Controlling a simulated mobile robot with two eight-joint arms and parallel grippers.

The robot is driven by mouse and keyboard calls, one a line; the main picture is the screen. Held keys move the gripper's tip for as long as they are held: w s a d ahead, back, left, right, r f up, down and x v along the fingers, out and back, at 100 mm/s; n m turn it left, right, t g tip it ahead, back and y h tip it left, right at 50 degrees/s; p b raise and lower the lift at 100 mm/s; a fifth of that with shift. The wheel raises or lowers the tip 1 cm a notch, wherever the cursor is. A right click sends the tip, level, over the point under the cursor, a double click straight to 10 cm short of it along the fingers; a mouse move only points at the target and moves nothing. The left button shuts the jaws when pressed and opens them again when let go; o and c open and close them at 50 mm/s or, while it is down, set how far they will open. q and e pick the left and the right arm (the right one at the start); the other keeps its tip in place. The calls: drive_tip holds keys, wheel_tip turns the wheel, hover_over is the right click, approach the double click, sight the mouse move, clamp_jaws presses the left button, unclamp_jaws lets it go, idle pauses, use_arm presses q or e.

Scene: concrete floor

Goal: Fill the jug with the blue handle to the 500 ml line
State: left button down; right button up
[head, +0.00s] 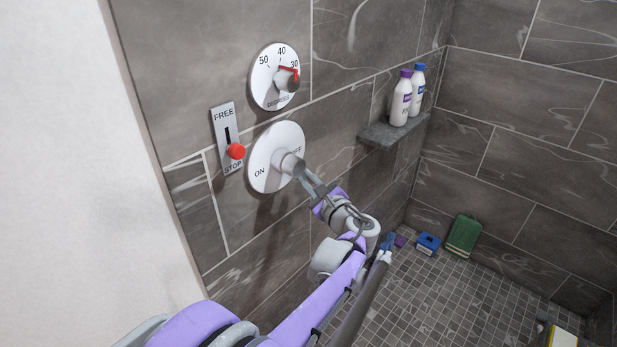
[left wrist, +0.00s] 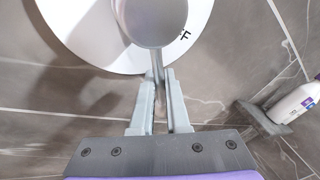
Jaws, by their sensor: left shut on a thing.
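A round white ON/OFF dial (head: 262,172) is on the tiled wall, with a grey knob (head: 290,163) at its middle. My left gripper (head: 303,174) is at this knob, its fingers shut on the knob's narrow lever. In the left wrist view, my left gripper's fingertips (left wrist: 156,82) meet just below the round knob (left wrist: 157,18), in front of the white dial (left wrist: 85,40). The fingers partly cover the lever. No jug with a blue handle can be made out, and no water is seen. My right gripper is out of view.
A temperature dial (head: 268,88) has its red pointer near 30. A FREE/STOP plate (head: 224,125) has a red knob (head: 236,151) near STOP. Bottles (head: 402,98) stand on a wall shelf (head: 390,134). A blue box (head: 428,243) and a green item (head: 463,235) are on the floor.

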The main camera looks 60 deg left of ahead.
use_arm(q)
drive_tip(key=shift+s+d+f+m+g+h+p, duration=0.2)
drive_tip(key=shift+s+m+h, duration=0.15)
drive_tip(key=shift+s+m, duration=0.35)
drive_tip(key=shift+s+d+f+m+g+h+p, duration=0.15)
drive_tip(key=shift+s+f+m+h, duration=0.2)
drive_tip(key=shift+m, duration=0.55)
drive_tip(key=shift+s+d+f+m+g+h+p, duration=0.1)
drive_tip(key=shift+s+d+m+h, duration=0.15)
drive_tip(key=shift+s+m, duration=0.45)
drive_tip(key=shift+w, duration=0.1)
drive_tip(key=c, duration=0.9)
unclamp_jaws()
drive_tip(key=d+r, duration=0.2)
drive_tip(key=d, duration=0.8)
drive_tip(key=shift+d, duration=0.3)
drive_tip(key=shift+w, duration=0.1)
